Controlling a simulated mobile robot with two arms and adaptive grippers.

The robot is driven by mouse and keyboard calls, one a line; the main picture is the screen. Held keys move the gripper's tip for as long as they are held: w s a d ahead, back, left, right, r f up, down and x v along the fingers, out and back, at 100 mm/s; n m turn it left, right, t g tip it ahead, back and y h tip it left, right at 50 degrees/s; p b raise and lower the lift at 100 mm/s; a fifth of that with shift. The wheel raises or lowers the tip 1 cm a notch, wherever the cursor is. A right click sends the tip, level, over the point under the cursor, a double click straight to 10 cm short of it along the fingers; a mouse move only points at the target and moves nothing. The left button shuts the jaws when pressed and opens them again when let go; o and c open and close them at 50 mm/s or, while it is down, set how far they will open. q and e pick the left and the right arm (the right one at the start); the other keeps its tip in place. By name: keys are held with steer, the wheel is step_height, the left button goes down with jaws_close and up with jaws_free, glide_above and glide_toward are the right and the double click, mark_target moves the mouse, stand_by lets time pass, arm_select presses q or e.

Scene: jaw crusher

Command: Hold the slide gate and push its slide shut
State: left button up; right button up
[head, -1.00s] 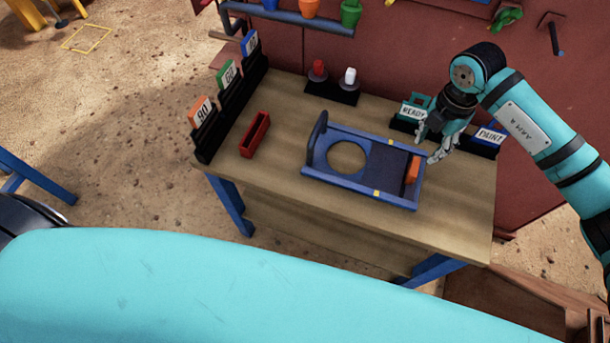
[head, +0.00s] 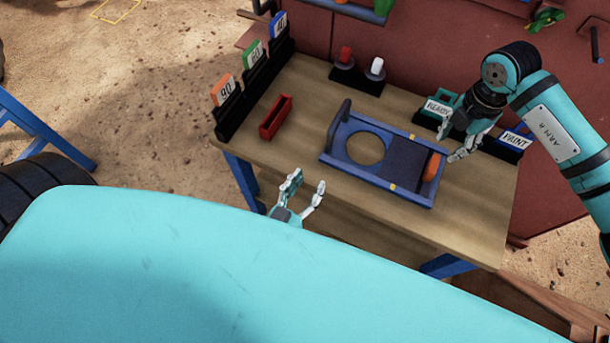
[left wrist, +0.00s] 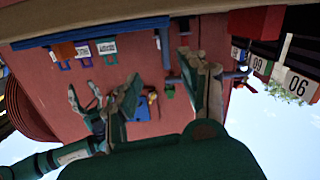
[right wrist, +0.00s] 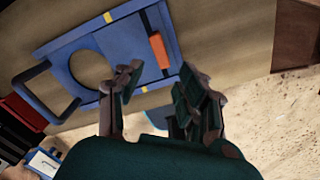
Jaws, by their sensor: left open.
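The slide gate (head: 345,128) is a blue frame on the table with a round opening, an upright dark handle at its left end and yellow marks. Its dark slide plate (head: 405,158) lies right of the opening, which shows clear. An orange block (head: 432,167) stands at the plate's right end; it also shows in the right wrist view (right wrist: 160,50). My left gripper (head: 309,180) is open and empty at the table's front edge, left of and apart from the gate. My right gripper (head: 447,147) is open, fingers spread, above the gate's back right corner; contact cannot be told.
A red tray (head: 275,117) lies left of the gate. Numbered plates (head: 224,91) stand in black racks on the left edge. Red and white knobs (head: 376,67) stand at the back, with READY and PAINT signs (head: 514,140) at back right. The table's front right is clear.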

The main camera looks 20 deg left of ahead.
mark_target(333, 128)
arm_select(q)
steer(key=shift+t, duration=0.4)
steer(key=w+r, duration=0.1)
steer(key=w, duration=0.5)
steer(key=w+r, duration=0.1)
steer(key=w, duration=0.4)
steer(key=w+r, duration=0.1)
steer(key=w, duration=0.5)
steer(key=shift+w+d, duration=0.3)
jaws_close()
